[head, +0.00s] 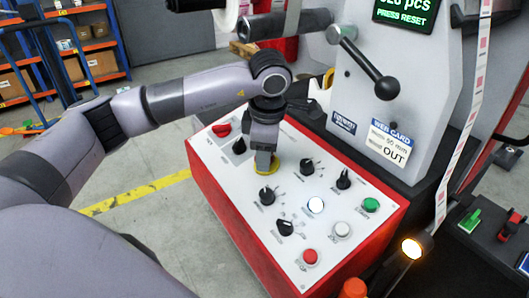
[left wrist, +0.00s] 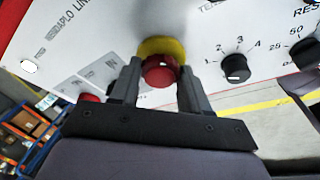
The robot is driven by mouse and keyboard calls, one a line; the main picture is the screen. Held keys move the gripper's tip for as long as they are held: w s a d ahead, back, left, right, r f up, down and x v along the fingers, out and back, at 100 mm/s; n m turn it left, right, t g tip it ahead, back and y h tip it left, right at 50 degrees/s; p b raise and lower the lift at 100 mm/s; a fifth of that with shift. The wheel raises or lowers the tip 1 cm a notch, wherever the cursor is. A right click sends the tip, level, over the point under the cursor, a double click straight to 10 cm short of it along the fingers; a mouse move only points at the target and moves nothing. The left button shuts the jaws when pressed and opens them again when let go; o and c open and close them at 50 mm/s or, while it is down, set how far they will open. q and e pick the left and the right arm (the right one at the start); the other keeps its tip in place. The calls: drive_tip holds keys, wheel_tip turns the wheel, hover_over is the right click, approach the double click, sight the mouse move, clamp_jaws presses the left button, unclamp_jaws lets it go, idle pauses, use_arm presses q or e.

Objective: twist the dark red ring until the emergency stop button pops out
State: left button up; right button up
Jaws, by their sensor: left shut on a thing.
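The emergency stop button, a dark red ring and cap (left wrist: 160,70) on a yellow base (left wrist: 161,45), sits between the fingers of my left gripper (left wrist: 156,82) in the left wrist view. The fingers close on it from both sides. In the head view my left gripper (head: 265,163) points down at the panel and hides the red part; only an edge of the yellow base (head: 272,164) shows. I cannot tell whether the button is pressed in or out. My right gripper is not in view.
The white control panel (head: 235,170) on a red box has several black knobs around the gripper, including one close by (head: 307,166). A green button (head: 371,204) and a red one (head: 309,256) sit nearer its right side. A black-knobbed lever (head: 387,89) stands behind.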

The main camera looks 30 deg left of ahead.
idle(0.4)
use_arm(q)
drive_tip(key=o, duration=1.1)
drive_tip(key=shift+r, duration=0.1)
drive_tip(key=r, duration=0.4)
drive_tip(key=s+d+r, duration=0.1)
drive_tip(key=r, duration=0.1)
drive_tip(key=shift+r, duration=0.4)
